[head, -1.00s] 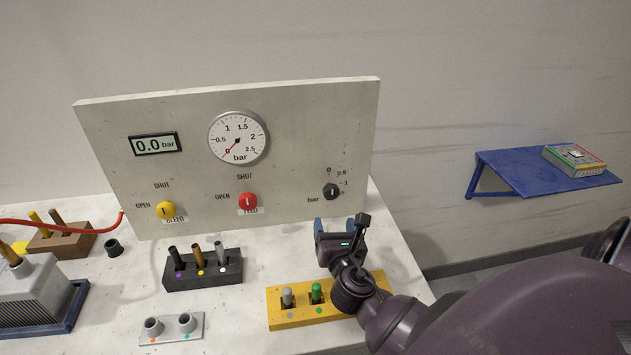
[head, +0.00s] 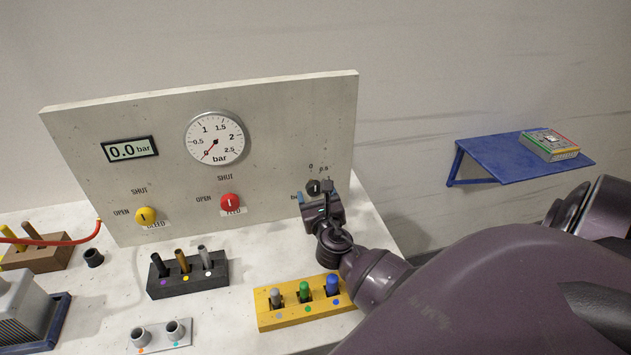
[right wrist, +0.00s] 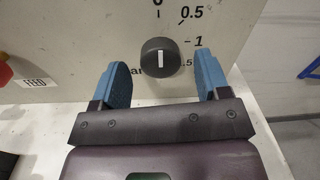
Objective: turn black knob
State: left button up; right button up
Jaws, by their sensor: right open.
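The black knob (head: 314,187) sits low on the right of the upright panel, partly hidden by my right gripper in the head view. In the right wrist view the knob (right wrist: 160,58) is round, with a white line pointing up toward the 0 mark. My right gripper (head: 319,196) is open in front of the panel. Its two blue fingers stand left and right of the knob in the right wrist view (right wrist: 166,82), with a gap on each side. Whether the fingertips reach past the knob's front face is hard to tell. My left gripper is not in view.
The panel (head: 270,130) bears a dial gauge (head: 214,138), a 0.0 bar display (head: 130,149), a yellow BLEED knob (head: 146,216) and a red FEED knob (head: 231,203). A yellow block (head: 268,316) and a black block (head: 160,284) with pegs stand below. A blue shelf (head: 500,164) is at right.

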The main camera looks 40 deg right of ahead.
jog(key=shift+w+d, duration=0.3)
jog(key=shift+w, duration=0.25)
jog(key=shift+c, duration=0.4)
jog(key=c, duration=0.8)
jog(key=shift+c, duration=0.2)
